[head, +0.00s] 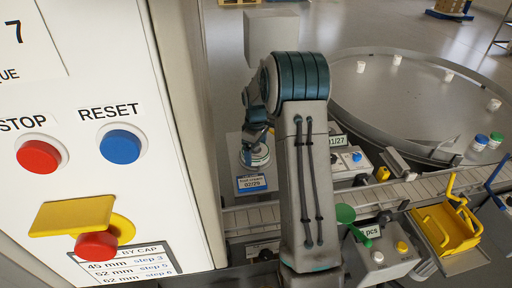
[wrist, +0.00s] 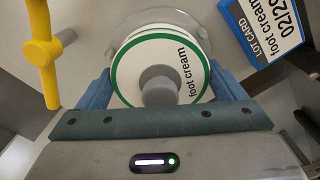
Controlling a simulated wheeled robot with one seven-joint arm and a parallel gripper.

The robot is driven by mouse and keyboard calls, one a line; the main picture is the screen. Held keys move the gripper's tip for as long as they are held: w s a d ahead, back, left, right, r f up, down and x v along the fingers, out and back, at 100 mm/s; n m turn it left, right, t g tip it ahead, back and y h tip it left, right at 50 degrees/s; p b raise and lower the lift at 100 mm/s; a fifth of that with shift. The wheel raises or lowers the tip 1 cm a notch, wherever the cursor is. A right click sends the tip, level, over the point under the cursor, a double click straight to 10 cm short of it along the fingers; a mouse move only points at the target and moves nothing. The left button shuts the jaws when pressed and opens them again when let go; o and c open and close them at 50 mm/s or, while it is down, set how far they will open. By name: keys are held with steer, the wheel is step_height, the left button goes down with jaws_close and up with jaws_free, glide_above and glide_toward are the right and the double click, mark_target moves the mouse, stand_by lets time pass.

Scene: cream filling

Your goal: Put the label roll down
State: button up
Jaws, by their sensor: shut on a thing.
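The label roll (wrist: 133,58) is white with green edge rings, a grey core and the print "foot cream". In the wrist view it sits between the two blue fingers of my gripper (wrist: 158,88), which is shut on it. In the head view the roll (head: 257,155) shows small beside my arm, with my gripper (head: 258,135) above it, partly hidden by the arm. A clear round rim lies behind the roll in the wrist view. I cannot tell whether the roll touches what is under it.
A blue lot card (head: 251,184) stands close by the roll. A yellow bent rod (wrist: 43,55) rises at the left of the wrist view. A white panel with STOP and RESET buttons (head: 120,146) fills the left. A conveyor (head: 415,188) and round table (head: 400,105) lie to the right.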

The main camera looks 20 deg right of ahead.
steer(key=shift+f+b, duration=0.3)
steer(key=shift+f, duration=0.05)
steer(key=o, duration=0.8)
steer(key=shift+r, duration=0.15)
steer(key=shift+r+p, duration=0.25)
steer(key=shift+p, duration=0.05)
step_height(320, 180, up, 12)
steer(key=shift+f+b, duration=0.1)
steer(key=shift+b, duration=0.85)
steer(key=shift+s, duration=0.1)
